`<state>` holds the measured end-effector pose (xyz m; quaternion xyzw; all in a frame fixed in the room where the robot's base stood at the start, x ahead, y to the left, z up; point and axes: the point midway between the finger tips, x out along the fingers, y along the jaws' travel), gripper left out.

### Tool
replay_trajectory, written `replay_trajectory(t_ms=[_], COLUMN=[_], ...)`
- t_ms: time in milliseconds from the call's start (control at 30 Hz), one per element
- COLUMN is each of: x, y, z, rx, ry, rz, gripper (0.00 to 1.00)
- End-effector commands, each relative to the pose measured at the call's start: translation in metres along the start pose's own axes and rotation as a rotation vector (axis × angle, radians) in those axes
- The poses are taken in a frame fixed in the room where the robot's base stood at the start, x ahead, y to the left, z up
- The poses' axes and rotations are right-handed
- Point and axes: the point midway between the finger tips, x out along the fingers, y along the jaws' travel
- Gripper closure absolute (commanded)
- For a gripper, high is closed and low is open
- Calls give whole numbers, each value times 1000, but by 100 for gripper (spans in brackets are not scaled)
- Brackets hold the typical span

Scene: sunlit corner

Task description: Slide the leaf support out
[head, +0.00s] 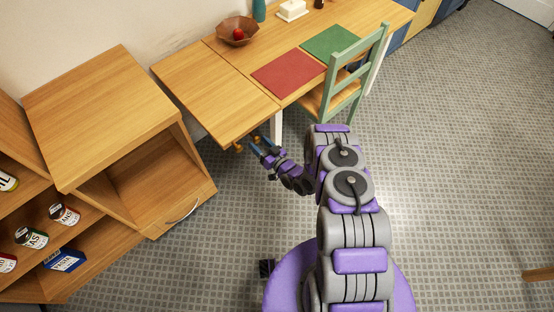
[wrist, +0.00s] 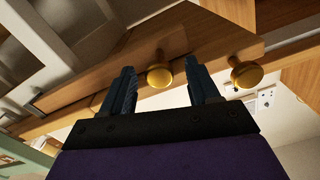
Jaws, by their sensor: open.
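The wooden table's left leaf (head: 205,95) looks level with the main top, with a seam between them. Two brass knobs show below its near edge in the head view, one of them the left knob (head: 238,148). In the wrist view one knob (wrist: 159,75) on a wooden rail (wrist: 105,103) sits between my open fingers, with no clear contact. A second knob (wrist: 245,73) is just right of the right finger. I cannot tell which knob belongs to the leaf support. My gripper (head: 262,148) is open at the table's near edge; it also shows in the wrist view (wrist: 165,76).
A green chair (head: 356,80) stands at the table, right of my gripper. A wooden cabinet (head: 105,105) with shelves of cans is on the left. A bowl (head: 238,31) with a red fruit, a red mat (head: 288,76) and a green mat (head: 330,42) lie on the table.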

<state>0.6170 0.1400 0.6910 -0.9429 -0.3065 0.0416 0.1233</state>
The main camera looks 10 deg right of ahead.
Motion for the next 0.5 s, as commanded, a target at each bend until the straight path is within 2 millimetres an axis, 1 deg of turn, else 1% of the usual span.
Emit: replay_trajectory(t_ms=[33,300,400,500], x=[-13,-73,-92,-107], y=[1,0,0,1], z=[-1,0,0,0], rx=[5,6,4,2], ry=[-3,-2,-3,-3], rz=[6,7,6,6], gripper=[40,40,40,40])
